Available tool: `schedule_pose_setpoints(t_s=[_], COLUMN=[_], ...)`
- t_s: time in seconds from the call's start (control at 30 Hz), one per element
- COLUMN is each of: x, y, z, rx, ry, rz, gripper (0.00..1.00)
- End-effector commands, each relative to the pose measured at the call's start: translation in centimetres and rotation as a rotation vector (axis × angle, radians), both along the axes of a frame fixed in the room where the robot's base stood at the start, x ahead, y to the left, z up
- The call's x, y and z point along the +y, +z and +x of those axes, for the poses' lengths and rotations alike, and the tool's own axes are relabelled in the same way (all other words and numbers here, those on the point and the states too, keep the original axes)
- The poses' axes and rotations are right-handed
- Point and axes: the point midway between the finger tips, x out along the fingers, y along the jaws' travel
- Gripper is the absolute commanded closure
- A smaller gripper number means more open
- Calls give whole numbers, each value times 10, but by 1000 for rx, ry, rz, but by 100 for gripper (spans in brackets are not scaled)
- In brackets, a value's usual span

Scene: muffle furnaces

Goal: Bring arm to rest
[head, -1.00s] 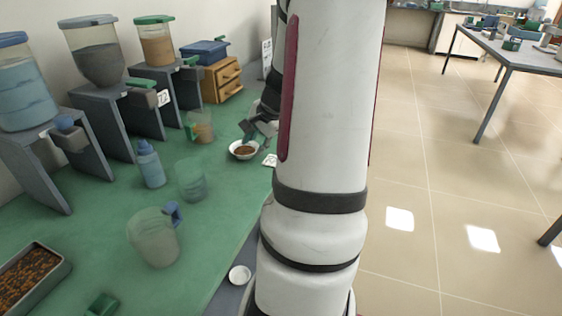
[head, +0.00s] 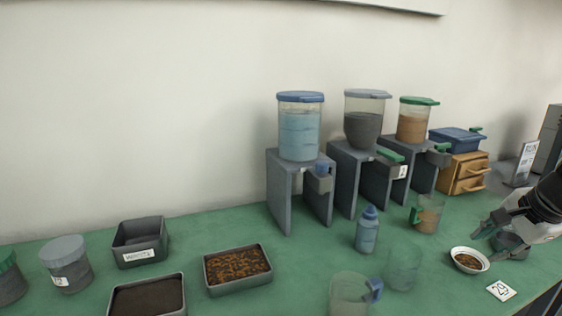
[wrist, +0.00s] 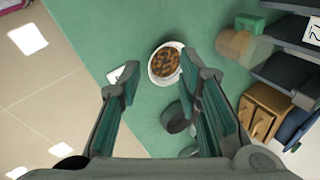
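My gripper (head: 492,232) is at the right of the head view, just above the green bench beside the white bowl. In the wrist view my gripper (wrist: 158,66) has its two fingers spread apart with nothing between them. The white bowl (head: 469,260) holds brown pellets and stands on the bench. It also shows in the wrist view (wrist: 165,63), just beyond the fingertips and apart from them. The rest of my arm runs out of the head view at the right.
Hoppers on grey stands hold blue (head: 299,134), dark (head: 363,128) and brown (head: 412,127) contents. A blue bottle (head: 367,231), clear jugs (head: 350,294), a wooden drawer box (head: 463,173) and a pellet tray (head: 237,270) stand on the bench. A dark pot (wrist: 177,118) is near the gripper.

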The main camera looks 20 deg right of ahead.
Motion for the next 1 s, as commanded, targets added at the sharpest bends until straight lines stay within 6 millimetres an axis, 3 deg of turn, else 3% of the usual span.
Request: schedule_pose_setpoints(t_s=[0.1,0.2,0.37,0.5,0.73,1.0], x=[61,114,192,250,316,344], y=[15,25,37,43,47,42], z=[21,28,20,-2,-57,-109], rx=[44,88,152,204,279,335], ry=[204,387,664,899,1261,1542], rz=[-35,-65,-119,-172,-267,-355], gripper=[68,68,68,68,68,68])
